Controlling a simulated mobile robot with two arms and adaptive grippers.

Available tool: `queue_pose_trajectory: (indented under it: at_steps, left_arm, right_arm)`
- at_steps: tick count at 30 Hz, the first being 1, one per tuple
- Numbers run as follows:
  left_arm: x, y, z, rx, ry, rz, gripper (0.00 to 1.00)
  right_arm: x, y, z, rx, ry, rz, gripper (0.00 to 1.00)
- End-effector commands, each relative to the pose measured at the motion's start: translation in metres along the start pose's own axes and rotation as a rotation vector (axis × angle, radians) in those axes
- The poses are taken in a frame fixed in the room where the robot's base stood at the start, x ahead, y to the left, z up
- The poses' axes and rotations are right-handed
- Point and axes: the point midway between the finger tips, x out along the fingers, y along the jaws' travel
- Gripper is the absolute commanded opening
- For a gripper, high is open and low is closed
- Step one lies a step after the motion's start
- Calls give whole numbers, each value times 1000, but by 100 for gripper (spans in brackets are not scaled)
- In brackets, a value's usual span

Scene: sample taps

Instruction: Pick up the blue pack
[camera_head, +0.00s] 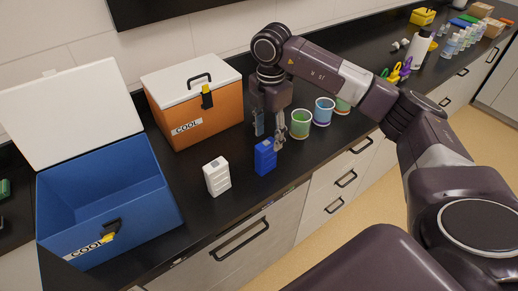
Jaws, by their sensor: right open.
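The blue pack (265,157) stands upright on the black counter near its front edge. A white pack (217,176) of similar shape stands to its left. My right gripper (268,138) points down just behind the blue pack, its fingers apart. One finger shows behind the pack's upper left and the other at its right side. I cannot tell whether either finger touches the pack. My left gripper is not in view.
An open blue cooler (105,205) stands at the left, and a closed orange cooler (205,118) stands behind the packs. Several cups, including a green one (300,124), stand close right of the gripper. The counter (215,215) is bare in front of the white pack.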

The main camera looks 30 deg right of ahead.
Motion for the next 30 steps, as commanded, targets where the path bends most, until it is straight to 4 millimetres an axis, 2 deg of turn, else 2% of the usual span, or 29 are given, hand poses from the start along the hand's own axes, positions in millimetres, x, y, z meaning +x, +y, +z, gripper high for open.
queue_pose_trajectory:
  at_steps: [5,11,18,24,30]
  left_arm:
    - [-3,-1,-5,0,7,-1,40]
    - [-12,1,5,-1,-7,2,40]
    - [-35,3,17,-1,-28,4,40]
    - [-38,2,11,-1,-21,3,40]
    - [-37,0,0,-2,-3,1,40]
  right_arm:
    - [5,0,0,0,1,-2,46]
    - [26,-1,-1,0,1,-3,46]
    - [58,-5,-7,0,1,-4,46]
    - [77,-4,-6,-1,1,0,46]
    - [78,-3,-6,-1,0,1,46]
